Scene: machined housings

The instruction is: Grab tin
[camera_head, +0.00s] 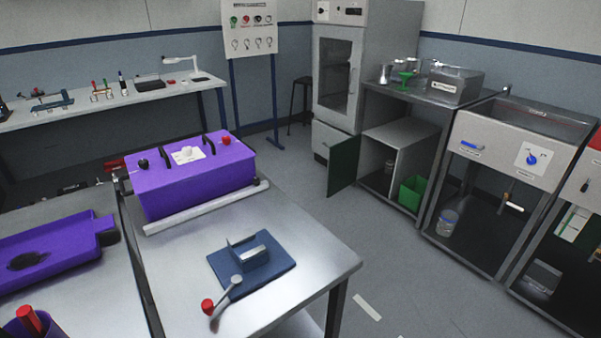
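A small light, cylindrical tin-like container (449,222) stands on the lower level of the open-fronted unit at the right. It looks upright, with a bluish rim or top. A small metallic vessel (385,74) stands on top of the grey bench by the back wall. I cannot tell for sure which of these is the tin. My gripper is not in view.
A metal table (320,258) in front holds a purple box (190,180) and a blue plate with a red-knobbed lever (252,265). A green cabinet door (342,165) hangs open. A green bin (413,194) sits under the bench. The floor (385,250) between is clear.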

